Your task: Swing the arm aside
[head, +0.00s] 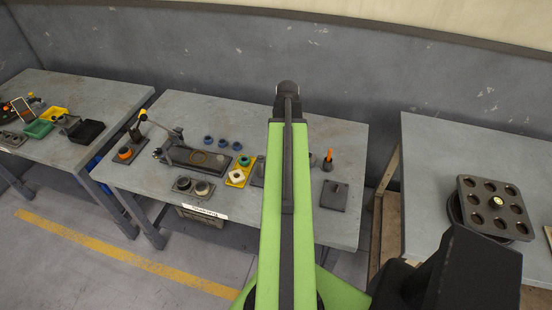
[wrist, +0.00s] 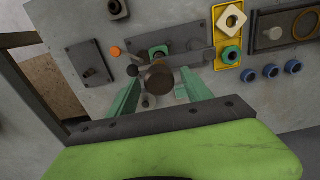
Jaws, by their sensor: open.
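In the wrist view my gripper (wrist: 159,78) is open, with its two green fingers on either side of a dark brown round knob (wrist: 158,76). I see a gap on both sides, and cannot tell their height difference. A grey bar (wrist: 192,59) runs right from near the knob, over a dark plate (wrist: 186,38). A green part (wrist: 158,51) sits just beyond the knob. I cannot tell how bar and knob join. In the head view my green arm reaches over the middle table and hides most of this fixture and my fingers.
A yellow plate (wrist: 218,58) with a white and a green piece is close to the bar's right end. A square plate with a peg (head: 334,196) and an orange-topped piece (head: 328,159) stand right of my arm. The press (head: 195,160) is at the left.

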